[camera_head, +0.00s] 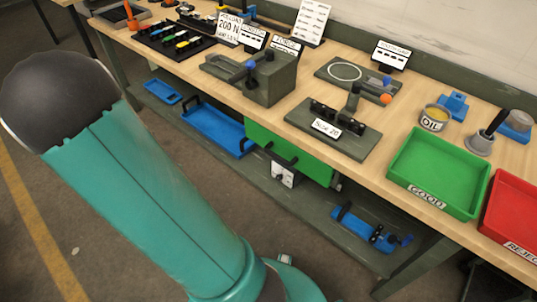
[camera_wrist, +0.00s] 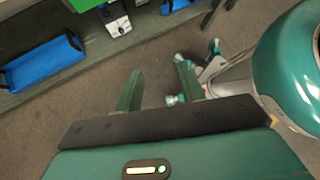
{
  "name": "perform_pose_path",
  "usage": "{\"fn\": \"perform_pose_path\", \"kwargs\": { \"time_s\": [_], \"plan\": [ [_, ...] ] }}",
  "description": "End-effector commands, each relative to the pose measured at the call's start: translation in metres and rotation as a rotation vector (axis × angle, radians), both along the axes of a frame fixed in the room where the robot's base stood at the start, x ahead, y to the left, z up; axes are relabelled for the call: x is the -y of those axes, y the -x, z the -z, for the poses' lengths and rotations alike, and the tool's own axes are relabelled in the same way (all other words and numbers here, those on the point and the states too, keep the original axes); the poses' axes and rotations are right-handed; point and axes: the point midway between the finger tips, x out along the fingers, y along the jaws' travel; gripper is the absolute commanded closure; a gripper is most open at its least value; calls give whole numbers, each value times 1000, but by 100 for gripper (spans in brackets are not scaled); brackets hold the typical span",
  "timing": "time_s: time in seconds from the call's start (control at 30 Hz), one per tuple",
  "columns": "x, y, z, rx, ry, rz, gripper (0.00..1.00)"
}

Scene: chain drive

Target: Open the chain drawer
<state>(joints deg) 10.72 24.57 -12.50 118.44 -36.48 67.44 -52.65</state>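The green drawer (camera_head: 308,163) hangs under the worktop at the middle of the bench, with a dark handle (camera_head: 281,158) on its front. Its front looks close to flush under the bench edge, though I cannot judge exactly. A white tag or box (camera_head: 284,175) shows just below the handle. In the wrist view part of the green drawer (camera_wrist: 50,18) shows at the top left, with the white tag (camera_wrist: 118,26) beside it. My gripper (camera_wrist: 160,86) is open and empty, its two fingers apart over the floor, away from the drawer. The head view does not clearly show it.
The lower shelf holds a blue tray (camera_head: 214,130) left of the drawer and a blue tool (camera_head: 363,229) to its right. A green GOOD tray (camera_head: 437,173), a red tray (camera_head: 513,215) and a vise (camera_head: 270,80) stand on the worktop. The floor before the bench is clear.

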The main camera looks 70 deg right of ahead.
Motion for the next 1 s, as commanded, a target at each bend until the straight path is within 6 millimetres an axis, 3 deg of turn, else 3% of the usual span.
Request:
{"fn": "perform_pose_path", "kwargs": {
  "time_s": [0.2,0.6,0.8,1.0],
  "plan": [
    [59,25,57,-374,-47,-138,60],
    [149,84,154,-1079,-240,-364,60],
    [175,110,190,-1349,-341,-436,60],
    [185,121,200,-1437,-378,-458,60]
  ]
}}
